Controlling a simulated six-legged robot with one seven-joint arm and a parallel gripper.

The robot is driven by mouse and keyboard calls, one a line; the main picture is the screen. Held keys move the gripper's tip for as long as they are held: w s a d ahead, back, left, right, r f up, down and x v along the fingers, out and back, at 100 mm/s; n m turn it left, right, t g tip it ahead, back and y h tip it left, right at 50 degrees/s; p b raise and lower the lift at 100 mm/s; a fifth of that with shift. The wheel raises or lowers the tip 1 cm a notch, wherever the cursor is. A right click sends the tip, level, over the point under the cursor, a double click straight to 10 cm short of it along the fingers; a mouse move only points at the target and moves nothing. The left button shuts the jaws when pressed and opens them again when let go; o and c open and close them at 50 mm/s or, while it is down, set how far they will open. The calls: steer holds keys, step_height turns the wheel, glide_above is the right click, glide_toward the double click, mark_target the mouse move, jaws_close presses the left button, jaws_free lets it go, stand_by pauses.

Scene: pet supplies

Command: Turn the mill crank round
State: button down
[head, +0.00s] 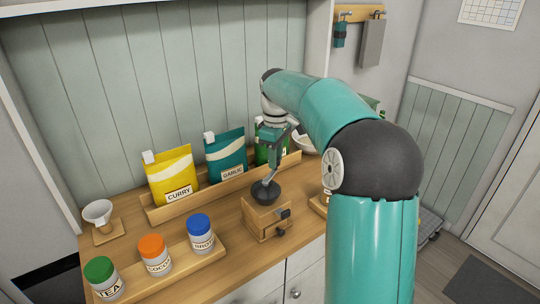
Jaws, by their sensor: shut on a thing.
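The mill (262,217) is a small wooden box with a dark round bowl on top, standing on the wooden counter (185,262). A metal crank arm (271,174) rises at a slant from the bowl. My gripper (275,158) is above the mill, pointing down, and is shut on the upper end of the crank. The fingers are small in the head view and cover the crank's knob. A dark knob shows on the mill's front.
Yellow curry (172,176), teal garlic (226,155) and green (265,142) pouches stand in a wooden rack behind the mill. Jars labelled tea (103,280), cocoa (155,256) and broth (200,233) stand front left. A white funnel (98,212) is at far left. My arm hides the counter's right side.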

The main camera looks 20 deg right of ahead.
steer(key=shift+s+d+m, duration=0.25)
steer(key=shift+s+m, duration=0.4)
steer(key=shift+m, duration=0.6)
steer(key=shift+s+d+m, duration=0.2)
steer(key=shift+s+m, duration=0.4)
steer(key=shift+m, duration=0.7)
steer(key=shift+s+d+m, duration=0.25)
steer(key=shift+s+m, duration=0.4)
steer(key=shift+m, duration=0.6)
steer(key=shift+f, duration=0.1)
steer(key=c, duration=1.1)
jaws_free()
steer(key=shift+c, duration=0.2)
